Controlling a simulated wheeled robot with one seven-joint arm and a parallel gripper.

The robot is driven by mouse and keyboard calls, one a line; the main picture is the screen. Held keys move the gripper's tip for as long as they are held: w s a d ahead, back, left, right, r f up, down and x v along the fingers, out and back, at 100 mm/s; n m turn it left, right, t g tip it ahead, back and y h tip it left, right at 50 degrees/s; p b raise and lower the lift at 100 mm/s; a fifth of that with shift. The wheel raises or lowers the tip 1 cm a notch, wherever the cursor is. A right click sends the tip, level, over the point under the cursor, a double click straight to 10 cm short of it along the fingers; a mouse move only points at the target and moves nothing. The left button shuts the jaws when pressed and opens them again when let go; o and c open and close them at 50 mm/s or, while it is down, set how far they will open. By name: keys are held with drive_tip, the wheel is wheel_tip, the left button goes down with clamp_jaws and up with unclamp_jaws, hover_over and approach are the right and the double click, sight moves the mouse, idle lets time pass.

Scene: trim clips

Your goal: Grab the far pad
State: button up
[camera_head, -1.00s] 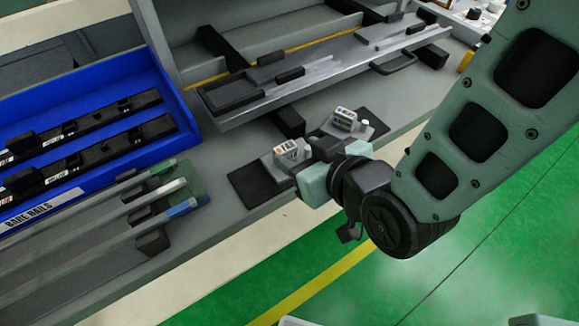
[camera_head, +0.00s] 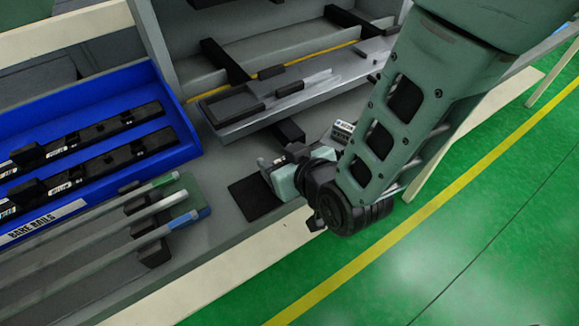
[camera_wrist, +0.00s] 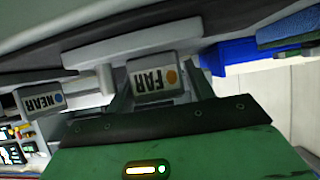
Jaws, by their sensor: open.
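In the wrist view the white block labelled FAR with an orange dot (camera_wrist: 156,79), the far pad, appears upside down. My gripper (camera_wrist: 158,92) is open, with one finger on each side of this block; contact is not clear. The block labelled NEAR with a blue dot (camera_wrist: 41,99) is to the left, outside the fingers. In the head view my gripper (camera_head: 274,167) is low over the bench and largely hides the FAR block. The other small labelled block (camera_head: 343,130) shows just behind my arm.
A dark mat (camera_head: 256,198) lies on the bench beside my gripper. A long grey rail fixture (camera_head: 240,125) stands behind. The blue bin (camera_head: 183,150) with black rails and the bare rails (camera_head: 150,205) are to the left. Open green floor is in front.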

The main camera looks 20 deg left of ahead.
drive_tip(key=c, duration=0.8)
